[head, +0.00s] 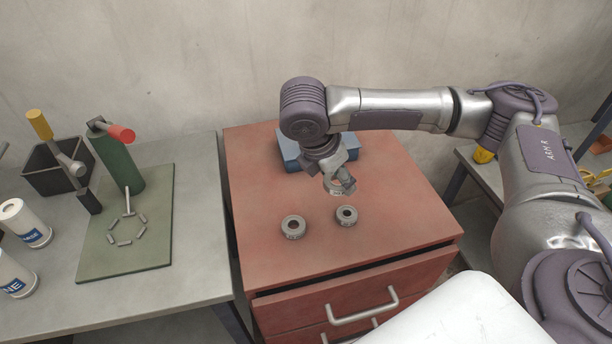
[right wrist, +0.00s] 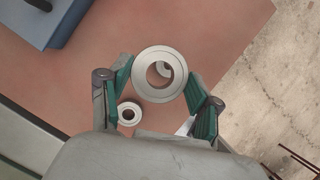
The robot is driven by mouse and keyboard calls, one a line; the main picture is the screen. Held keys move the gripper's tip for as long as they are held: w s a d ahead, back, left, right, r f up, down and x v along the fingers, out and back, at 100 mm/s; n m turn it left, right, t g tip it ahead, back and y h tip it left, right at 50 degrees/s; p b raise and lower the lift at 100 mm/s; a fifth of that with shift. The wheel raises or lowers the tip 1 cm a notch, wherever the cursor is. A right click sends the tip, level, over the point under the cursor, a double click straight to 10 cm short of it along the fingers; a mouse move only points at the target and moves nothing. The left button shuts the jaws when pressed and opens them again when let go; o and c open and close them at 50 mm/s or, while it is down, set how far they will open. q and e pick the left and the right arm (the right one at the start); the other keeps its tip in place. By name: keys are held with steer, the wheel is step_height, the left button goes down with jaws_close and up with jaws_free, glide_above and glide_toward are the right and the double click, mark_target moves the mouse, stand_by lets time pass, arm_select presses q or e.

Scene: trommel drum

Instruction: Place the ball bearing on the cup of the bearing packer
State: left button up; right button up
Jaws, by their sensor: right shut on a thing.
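My right gripper (head: 341,186) hangs above the red cabinet top, shut on a ball bearing. In the right wrist view the held ball bearing (right wrist: 160,95) is a pale metal ring between the green-padded fingers, its hole facing the camera. Two more bearings lie flat on the cabinet, one on the left (head: 293,234) and one on the right (head: 346,224). A blue block (head: 291,150) stands at the back, partly hidden by my arm. I cannot tell whether this is the bearing packer. My left gripper is not in view.
The red cabinet top (head: 400,210) is clear at the right and front. On the left bench, a green mat (head: 155,245) bears small rollers in a ring.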

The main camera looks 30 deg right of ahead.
glide_above(300, 195)
steer(key=a, duration=0.1)
step_height(300, 195, down, 6)
steer(key=shift+s+a+f+p, duration=0.1)
steer(key=shift+a+p, duration=0.05)
steer(key=shift+p, duration=0.15)
steer(key=shift+f, duration=1.9)
steer(key=shift+f+p, duration=0.1)
steer(key=shift+p, duration=0.25)
steer(key=o, duration=1.3)
steer(key=shift+c, duration=0.2)
